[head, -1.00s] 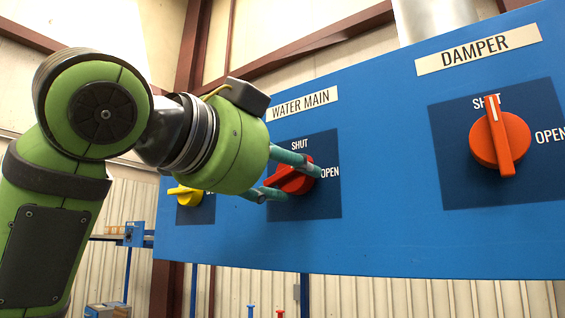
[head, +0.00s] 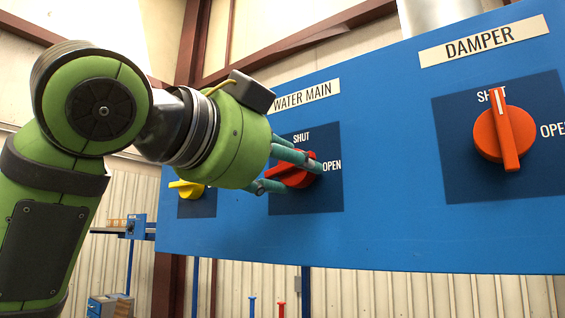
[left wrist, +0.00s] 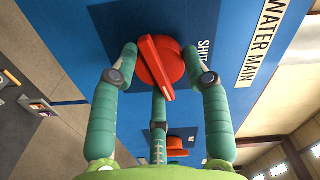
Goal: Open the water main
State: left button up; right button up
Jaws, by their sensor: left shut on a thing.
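The water main knob (head: 291,172) is red with a raised bar, on a dark blue plate (head: 313,201) marked SHUT above and OPEN at the right. In the head view its bar lies close to level, across toward OPEN. The left wrist view also shows the knob (left wrist: 158,62), its bar lying mostly across the SHUT direction. My left gripper (head: 287,171) is shut on the knob, with its teal fingers on both sides. The fingers hide part of the knob in the head view. My right gripper is in neither view.
The orange damper knob (head: 504,138) stands to the right, its bar pointing up at SHUT. A yellow knob (head: 187,189) is partly hidden behind my left gripper. The blue panel (head: 390,230) is bare below and between the plates.

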pick_arm(q)
jog(key=shift+s+r, duration=0.1)
jog(key=shift+r, duration=0.25)
jog(key=o, duration=1.1)
jog(key=v, duration=1.1)
jog(key=shift+s+f, duration=0.15)
jog(key=shift+s, duration=0.2)
